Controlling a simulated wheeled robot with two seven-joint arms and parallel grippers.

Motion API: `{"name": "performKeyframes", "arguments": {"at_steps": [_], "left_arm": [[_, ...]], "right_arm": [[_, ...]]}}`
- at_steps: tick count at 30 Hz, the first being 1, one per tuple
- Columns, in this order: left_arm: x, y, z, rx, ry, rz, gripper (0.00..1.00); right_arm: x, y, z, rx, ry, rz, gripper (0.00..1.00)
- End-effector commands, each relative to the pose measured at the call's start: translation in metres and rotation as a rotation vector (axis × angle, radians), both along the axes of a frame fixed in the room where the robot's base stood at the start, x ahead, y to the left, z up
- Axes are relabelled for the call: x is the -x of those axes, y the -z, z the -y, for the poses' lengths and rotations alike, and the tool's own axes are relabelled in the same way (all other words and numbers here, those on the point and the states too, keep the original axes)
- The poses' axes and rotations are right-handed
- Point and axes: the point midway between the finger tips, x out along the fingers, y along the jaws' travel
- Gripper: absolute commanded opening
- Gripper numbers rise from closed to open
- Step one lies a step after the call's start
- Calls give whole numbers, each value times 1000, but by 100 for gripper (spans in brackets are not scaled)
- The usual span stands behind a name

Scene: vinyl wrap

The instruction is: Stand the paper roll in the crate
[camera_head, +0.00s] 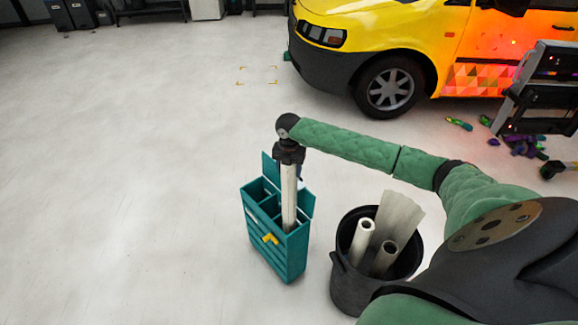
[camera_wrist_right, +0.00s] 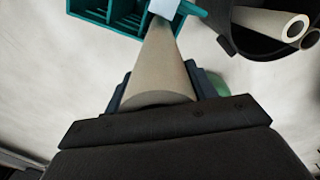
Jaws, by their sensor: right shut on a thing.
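The paper roll (camera_head: 289,195) is a pale tube held upright by my right gripper (camera_head: 290,160), which is shut on its upper end. The crate (camera_head: 294,256) is teal with several compartments and stands on the floor below. In the head view the roll's lower end is inside the crate's outline, at a right-hand compartment. Whether it touches the crate's floor is hidden. In the right wrist view the roll (camera_wrist_right: 163,65) runs away from the jaws toward the teal crate (camera_wrist_right: 88,12). My left gripper is not in view.
A black bucket (camera_head: 350,290) with several pale rolls (camera_head: 361,240) stands right of the crate. A yellow and orange van (camera_head: 400,35) is behind. Colourful scraps (camera_head: 525,143) lie on the floor at the right. The floor left of the crate is clear.

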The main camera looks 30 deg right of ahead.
Motion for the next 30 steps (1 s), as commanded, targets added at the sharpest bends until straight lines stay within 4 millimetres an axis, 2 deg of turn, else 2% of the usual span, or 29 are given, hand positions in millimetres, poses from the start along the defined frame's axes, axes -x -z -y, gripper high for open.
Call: {"name": "performKeyframes", "arguments": {"at_steps": [14,18,22,30], "left_arm": [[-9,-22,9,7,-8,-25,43],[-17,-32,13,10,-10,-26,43],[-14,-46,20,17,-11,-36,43],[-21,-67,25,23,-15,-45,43]], "right_arm": [[0,48,0,-1,0,-1,11],[0,61,0,-1,0,0,11],[0,74,0,-1,0,-1,11],[0,100,0,0,-1,0,11]]}}
